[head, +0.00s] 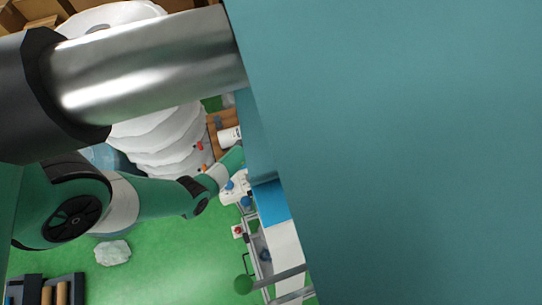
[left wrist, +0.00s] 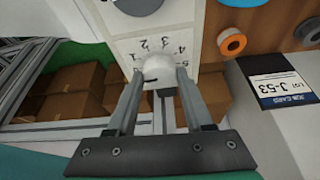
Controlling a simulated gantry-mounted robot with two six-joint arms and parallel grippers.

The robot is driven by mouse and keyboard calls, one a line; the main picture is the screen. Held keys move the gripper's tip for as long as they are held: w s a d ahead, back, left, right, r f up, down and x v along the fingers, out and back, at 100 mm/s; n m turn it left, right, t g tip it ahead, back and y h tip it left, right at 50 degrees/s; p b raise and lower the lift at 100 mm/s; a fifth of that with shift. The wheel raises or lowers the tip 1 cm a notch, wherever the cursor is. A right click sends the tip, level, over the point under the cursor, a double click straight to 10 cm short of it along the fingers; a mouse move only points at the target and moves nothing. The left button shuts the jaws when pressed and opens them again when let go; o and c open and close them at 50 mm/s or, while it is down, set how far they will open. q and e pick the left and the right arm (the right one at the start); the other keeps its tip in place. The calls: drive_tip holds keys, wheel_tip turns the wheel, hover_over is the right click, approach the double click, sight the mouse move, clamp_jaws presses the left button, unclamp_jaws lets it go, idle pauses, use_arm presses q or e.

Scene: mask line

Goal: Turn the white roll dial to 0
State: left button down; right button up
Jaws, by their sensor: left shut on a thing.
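The white roll dial (left wrist: 158,68) is a round white knob on a pale panel (left wrist: 205,25) in the left wrist view. The digits 1 to 5 are printed in an arc around its upper side; no 0 is readable. A small dark mark shows low on its face. My left gripper (left wrist: 160,80) is shut on the dial, one finger on each side. In the head view my left arm reaches in from the left, but its fingertips cannot be made out and the dial is not visible. My right gripper is not in view.
Orange and blue rolls sit above. In the head view a large teal surface (head: 400,150) blocks the right side; green floor (head: 170,255) is open below.

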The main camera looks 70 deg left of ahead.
use_arm(q)
drive_tip(key=shift+f+n, duration=0.15)
drive_tip(key=shift+n, duration=0.35)
drive_tip(key=shift+c, duration=1.5)
unclamp_jaws()
